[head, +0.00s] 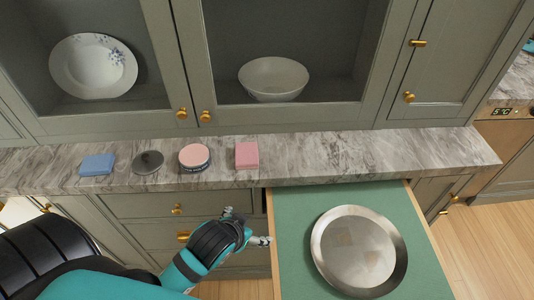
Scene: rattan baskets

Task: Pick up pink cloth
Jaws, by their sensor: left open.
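The pink cloth (247,153) looks like a small folded block. My right gripper is not in view.
A round pink-topped tin (194,156), a dark round lid (148,162) and a blue folded block (97,165) lie left along the marble counter (340,158). An open green-lined drawer (295,215) holds a metal dish (358,250). Glass-front cabinets rise behind the counter.

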